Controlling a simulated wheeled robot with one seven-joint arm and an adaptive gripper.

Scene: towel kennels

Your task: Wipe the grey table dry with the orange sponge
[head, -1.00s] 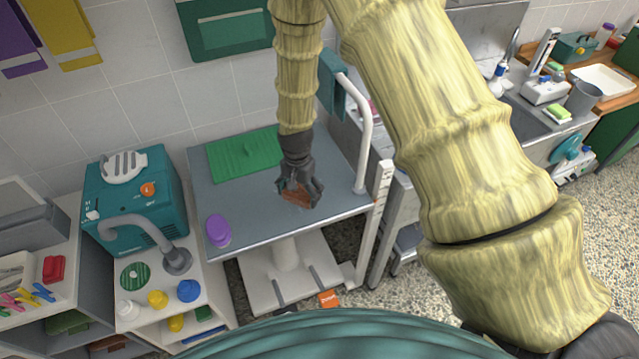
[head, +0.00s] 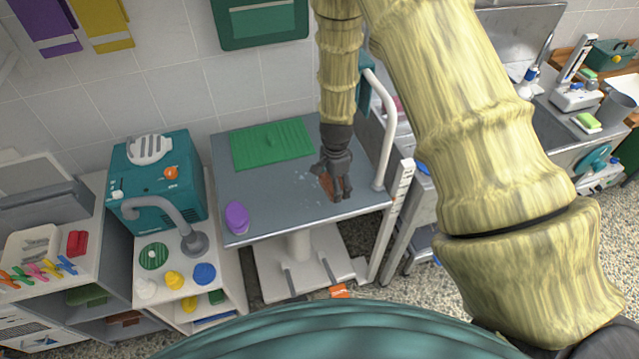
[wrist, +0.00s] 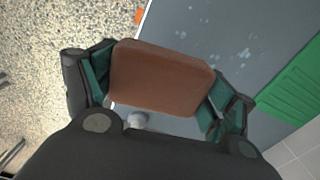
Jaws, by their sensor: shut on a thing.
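The orange sponge (wrist: 160,78) is held between the fingers of my gripper (wrist: 158,88), and it looks brownish in the wrist view. In the head view my gripper (head: 335,184) points down over the right part of the grey table (head: 270,205), with the sponge (head: 327,186) partly hidden by the fingers. I cannot tell whether the sponge touches the tabletop. Small pale wet spots (head: 309,184) lie on the table just left of the gripper, and they also show in the wrist view (wrist: 245,54).
A green ribbed mat (head: 270,143) lies at the table's back. A purple object (head: 237,218) stands at the front left corner. A white curved rail (head: 385,130) rises at the right edge. A teal machine (head: 157,180) stands left of the table.

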